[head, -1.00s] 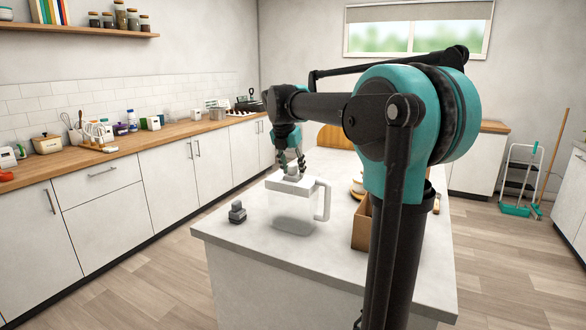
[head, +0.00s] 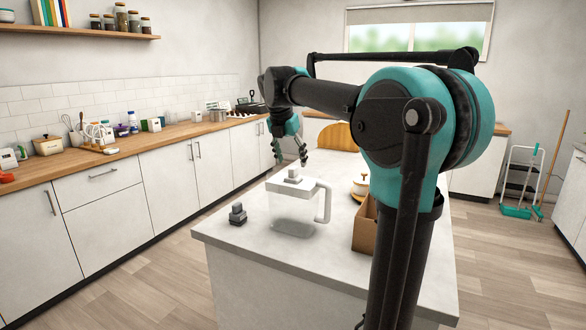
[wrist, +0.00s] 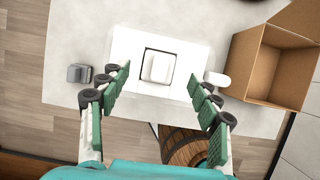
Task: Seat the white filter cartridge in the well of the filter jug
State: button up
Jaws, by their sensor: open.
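The clear filter jug (head: 292,208) with a white lid and handle stands upright on the island counter. The white filter cartridge (head: 293,175) sits at the top of the jug, its block-shaped top standing above the lid. In the wrist view the cartridge (wrist: 158,66) lies inside the dark square outline of the well in the white jug lid (wrist: 125,48). How deep it sits cannot be told. My gripper (head: 291,158) is above the cartridge and clear of it. In the wrist view my gripper (wrist: 162,82) has its fingers wide apart with nothing between them.
A small grey block-shaped object (head: 237,214) stands on the counter left of the jug. An open cardboard box (head: 365,228) stands to the right, also seen in the wrist view (wrist: 248,62). The front of the counter (head: 290,255) is bare. A white and orange-brown item (head: 361,188) lies behind the box.

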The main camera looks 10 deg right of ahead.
jog(key=v, duration=0.7)
jog(key=shift+s, duration=0.15)
